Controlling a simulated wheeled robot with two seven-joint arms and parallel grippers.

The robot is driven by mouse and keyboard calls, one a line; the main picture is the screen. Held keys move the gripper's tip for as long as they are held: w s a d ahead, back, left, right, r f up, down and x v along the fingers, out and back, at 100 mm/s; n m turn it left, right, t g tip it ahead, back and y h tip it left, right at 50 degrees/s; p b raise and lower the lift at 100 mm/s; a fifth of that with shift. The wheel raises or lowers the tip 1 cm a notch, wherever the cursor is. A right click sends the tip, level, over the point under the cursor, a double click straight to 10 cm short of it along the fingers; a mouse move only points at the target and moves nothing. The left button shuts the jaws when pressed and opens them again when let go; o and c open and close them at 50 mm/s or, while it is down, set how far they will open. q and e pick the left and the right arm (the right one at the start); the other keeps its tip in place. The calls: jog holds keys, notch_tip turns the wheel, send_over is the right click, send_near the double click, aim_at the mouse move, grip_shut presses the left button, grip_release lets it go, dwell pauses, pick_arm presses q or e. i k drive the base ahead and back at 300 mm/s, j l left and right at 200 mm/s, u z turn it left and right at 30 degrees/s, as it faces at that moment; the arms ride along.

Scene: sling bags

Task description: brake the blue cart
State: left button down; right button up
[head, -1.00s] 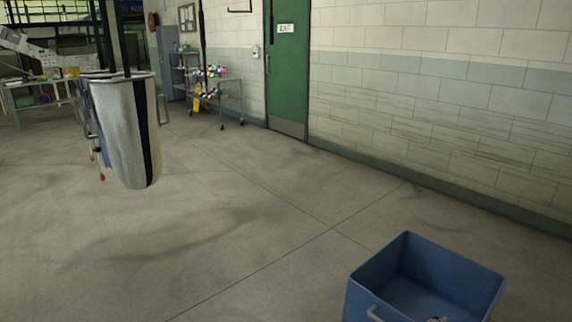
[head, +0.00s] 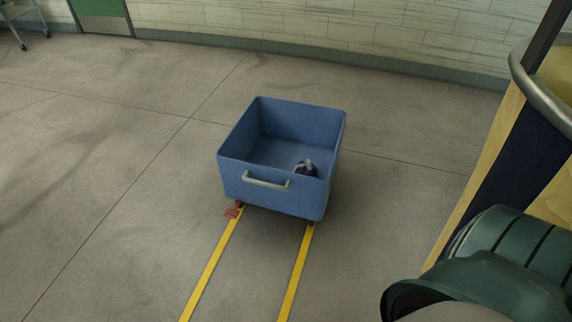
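The blue cart (head: 235,178) stands upright on the floor near the middle of the head view. A light grey handle (head: 266,181) is on its near side. A small dark item with a grey part (head: 305,168) lies inside it. A red pedal (head: 233,211) sticks out low at its near left corner; whether it is pressed cannot be told. The wheels are mostly hidden under the body. Neither of my grippers is in view. A dark green rounded part, likely of my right arm, fills the lower right corner, apart from the cart.
Two yellow floor lines (head: 211,271) run from the cart toward me. A yellow and dark sling bag or panel with a metal rim (head: 541,92) hangs at the right edge. A block wall (head: 330,25) and green door (head: 103,10) stand behind. The floor left of the cart is clear.

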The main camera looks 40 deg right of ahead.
aim_at(234, 213)
jog(key=i+u, duration=0.1)
jog(key=u, duration=0.3)
jog(key=l+u, duration=0.1)
jog(key=u, duration=0.25)
jog(key=i+l+u, duration=0.1)
jog(key=u, duration=0.3)
jog(key=l+u, duration=0.15)
jog(key=u, duration=0.25)
jog(key=i+l+u, duration=0.1)
jog(key=l+u, duration=0.2)
jog(key=l+z, duration=0.25)
jog(key=i+z, duration=0.1)
jog(key=z, duration=0.2)
